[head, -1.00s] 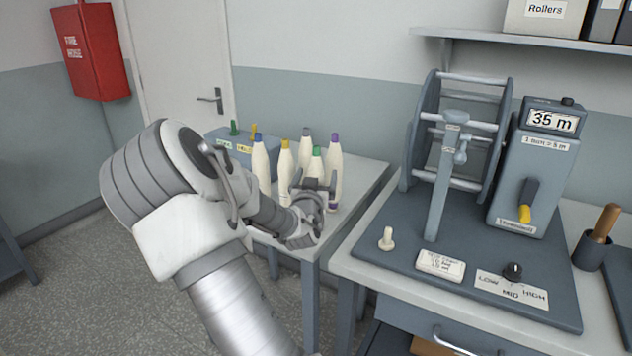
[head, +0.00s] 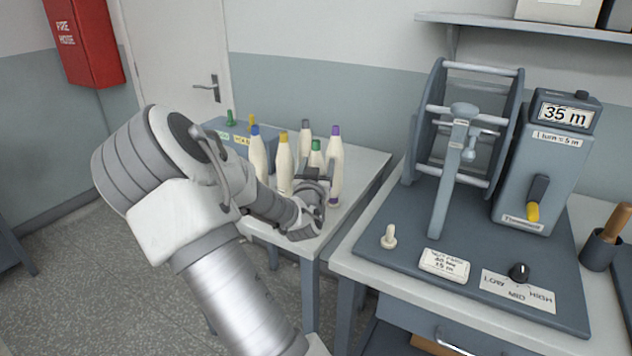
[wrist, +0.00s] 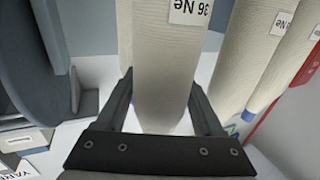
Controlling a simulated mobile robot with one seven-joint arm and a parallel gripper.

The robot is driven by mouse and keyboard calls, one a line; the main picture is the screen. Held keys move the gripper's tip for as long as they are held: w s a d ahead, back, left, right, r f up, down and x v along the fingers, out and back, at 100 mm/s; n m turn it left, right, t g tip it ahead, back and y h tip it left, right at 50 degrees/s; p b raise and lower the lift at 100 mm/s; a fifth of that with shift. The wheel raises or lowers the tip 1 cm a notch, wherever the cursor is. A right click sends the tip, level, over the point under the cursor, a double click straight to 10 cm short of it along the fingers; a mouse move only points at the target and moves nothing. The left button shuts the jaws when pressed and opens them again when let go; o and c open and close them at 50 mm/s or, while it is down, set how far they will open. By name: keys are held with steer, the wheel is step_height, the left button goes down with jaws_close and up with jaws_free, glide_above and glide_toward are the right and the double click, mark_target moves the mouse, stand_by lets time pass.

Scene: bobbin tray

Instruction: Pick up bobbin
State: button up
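Several tall cream bobbins with coloured tops stand on the side table (head: 368,168). In the wrist view, my gripper's fingers (wrist: 162,98) lie on either side of a bobbin (wrist: 165,60) labelled "36 Ne". I cannot tell whether they press on it, and its coloured top is hidden there.
Other bobbins (wrist: 245,55) stand close to the right in the wrist view.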

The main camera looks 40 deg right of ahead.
jaws_close()
